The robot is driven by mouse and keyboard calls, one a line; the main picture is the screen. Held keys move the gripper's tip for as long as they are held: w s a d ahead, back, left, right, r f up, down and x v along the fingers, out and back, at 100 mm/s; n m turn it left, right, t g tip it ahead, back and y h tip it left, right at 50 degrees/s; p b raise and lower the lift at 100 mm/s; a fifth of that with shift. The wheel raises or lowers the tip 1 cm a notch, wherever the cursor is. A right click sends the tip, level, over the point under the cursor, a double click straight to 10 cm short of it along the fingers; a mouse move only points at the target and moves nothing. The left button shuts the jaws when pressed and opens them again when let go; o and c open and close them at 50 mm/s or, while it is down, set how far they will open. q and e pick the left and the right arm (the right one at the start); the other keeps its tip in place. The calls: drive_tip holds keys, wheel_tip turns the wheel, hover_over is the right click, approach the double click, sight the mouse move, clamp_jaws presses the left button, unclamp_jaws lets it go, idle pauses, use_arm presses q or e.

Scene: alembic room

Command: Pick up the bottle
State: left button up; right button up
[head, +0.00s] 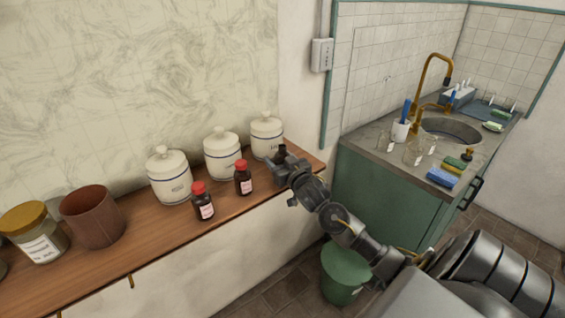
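Two small dark bottles with red caps and pale labels stand upright on the wooden shelf (150,236). The nearer bottle (204,207) is left of the other bottle (243,182). My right gripper (277,162) is over the shelf's right end, a little to the right of the farther bottle and apart from it. It is small and dark here, and I cannot tell whether its fingers are open or shut, or whether anything is between them. My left gripper is out of view.
Three white lidded canisters (171,178) stand behind the bottles. A brown pot (92,217) and a yellow-lidded jar (36,232) are at the left. A green bin (344,272) stands below. A sink counter (372,140) with glassware and sponges is at the right.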

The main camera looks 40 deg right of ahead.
drive_tip(key=c, duration=0.7)
drive_tip(key=shift+c, duration=0.4)
drive_tip(key=shift+r, duration=0.1)
drive_tip(key=shift+r, duration=0.2)
wheel_tip(320, 180, up, 2)
drive_tip(key=shift+r+b, duration=0.1)
drive_tip(key=shift+b, duration=0.6)
drive_tip(key=shift+s+a+r+p, duration=0.1)
drive_tip(key=shift+s+a+r, duration=0.45)
drive_tip(key=shift+a+r, duration=1.45)
drive_tip(key=shift+s+a+r+p, duration=0.1)
drive_tip(key=shift+s+a+r, duration=0.45)
drive_tip(key=shift+a+r, duration=1.45)
drive_tip(key=shift+s+a+r+p, duration=0.1)
drive_tip(key=shift+s+a+r, duration=0.75)
drive_tip(key=shift+a, duration=1.95)
